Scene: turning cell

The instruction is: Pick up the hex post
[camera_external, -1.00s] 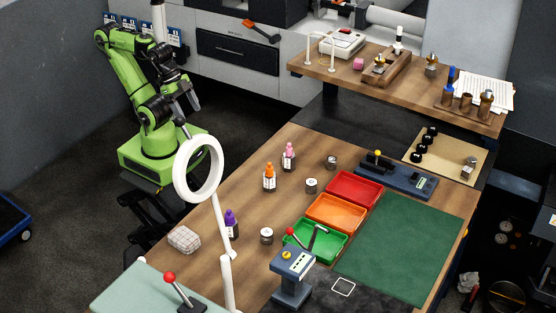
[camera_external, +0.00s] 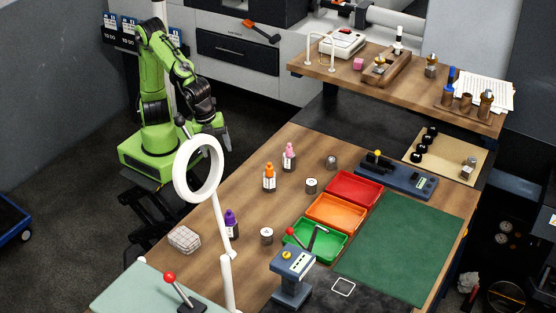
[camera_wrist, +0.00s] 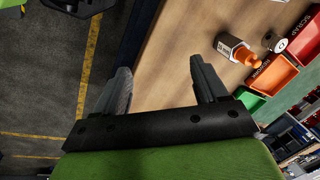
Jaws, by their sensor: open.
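I cannot tell for certain which piece is the hex post. A small grey metal piece (camera_external: 331,162) stands on the wooden table behind the red tray, and another metal piece (camera_external: 469,168) stands on the tan mat at the right. My gripper (camera_external: 226,142) is beyond the table's left edge, apart from both pieces. In the wrist view my gripper (camera_wrist: 161,72) is open, with nothing between its fingers.
An orange-capped bottle (camera_external: 269,178), a pink-capped bottle (camera_external: 289,157) and a round metal piece (camera_external: 311,185) stand on the table (camera_external: 235,190). Red (camera_external: 378,199), orange (camera_external: 318,220) and green trays (camera_external: 340,250) lie right of them. A white ring lamp (camera_external: 178,170) rises in front.

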